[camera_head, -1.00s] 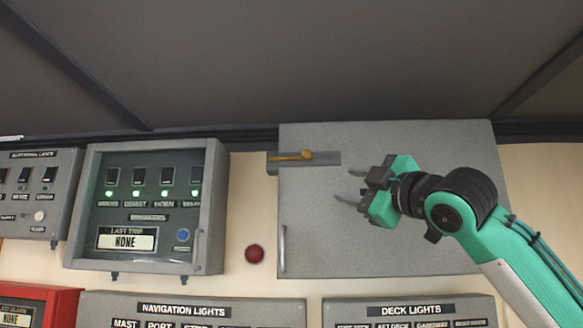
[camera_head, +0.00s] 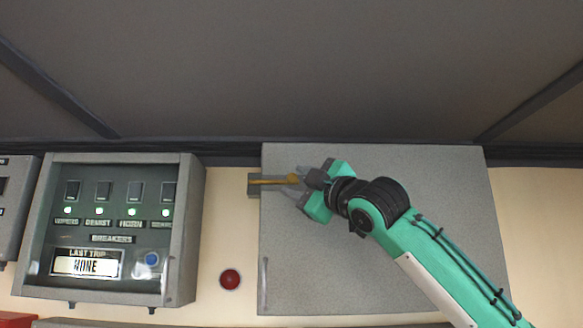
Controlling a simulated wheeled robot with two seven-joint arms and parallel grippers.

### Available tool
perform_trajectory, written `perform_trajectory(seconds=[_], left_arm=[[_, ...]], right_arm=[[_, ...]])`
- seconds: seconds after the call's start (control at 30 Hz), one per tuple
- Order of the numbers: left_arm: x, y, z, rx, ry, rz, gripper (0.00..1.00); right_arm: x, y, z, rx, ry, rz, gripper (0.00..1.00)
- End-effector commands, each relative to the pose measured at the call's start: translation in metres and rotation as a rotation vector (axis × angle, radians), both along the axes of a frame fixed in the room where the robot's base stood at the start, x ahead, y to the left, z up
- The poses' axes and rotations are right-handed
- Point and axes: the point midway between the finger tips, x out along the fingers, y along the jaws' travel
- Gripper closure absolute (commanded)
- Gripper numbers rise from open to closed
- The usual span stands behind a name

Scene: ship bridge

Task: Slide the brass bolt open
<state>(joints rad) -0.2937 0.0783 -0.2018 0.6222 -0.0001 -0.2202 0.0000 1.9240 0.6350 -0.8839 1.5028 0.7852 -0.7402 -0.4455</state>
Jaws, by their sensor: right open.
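The brass bolt (camera_head: 275,181) lies level on a grey mount at the top left of a closed grey cabinet door (camera_head: 370,275). Its left end reaches over the door's left edge onto a small keeper block (camera_head: 253,185). My right gripper (camera_head: 297,184) is open at the bolt's right end, by its knob. One finger is above and the other below in the picture. I cannot tell whether the fingers touch the knob. My left gripper is not in view.
A vertical handle (camera_head: 265,285) is on the door's lower left. A red button (camera_head: 230,279) is on the cream wall to its left. A breaker box (camera_head: 110,230) with green lights stands farther left. The dark ceiling slopes above.

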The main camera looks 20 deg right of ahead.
Motion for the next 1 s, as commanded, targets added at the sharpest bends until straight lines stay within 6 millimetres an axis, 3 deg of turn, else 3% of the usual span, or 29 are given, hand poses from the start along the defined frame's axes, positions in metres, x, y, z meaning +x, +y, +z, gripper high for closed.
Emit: perform_trajectory(seconds=[0.13, 0.4, 0.57, 0.6, 0.8, 1.0], left_arm=[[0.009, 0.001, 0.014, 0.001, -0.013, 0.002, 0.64], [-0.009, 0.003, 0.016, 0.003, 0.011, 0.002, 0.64], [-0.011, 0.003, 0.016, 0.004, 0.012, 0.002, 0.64], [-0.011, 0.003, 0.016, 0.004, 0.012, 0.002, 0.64], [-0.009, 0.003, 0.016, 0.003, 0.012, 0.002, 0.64], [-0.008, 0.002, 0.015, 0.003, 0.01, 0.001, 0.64]], right_arm=[[0.014, 0.006, 0.009, 0.001, 0.002, 0.0, 0.59], [0.023, 0.01, 0.01, 0.001, 0.001, 0.0, 0.59], [0.023, 0.01, 0.01, 0.001, 0.001, 0.0, 0.59], [0.023, 0.01, 0.01, 0.001, 0.001, 0.0, 0.6], [0.022, 0.01, 0.01, 0.001, 0.001, 0.0, 1.0], [0.02, 0.008, 0.01, 0.001, 0.001, 0.0, 1.0]])
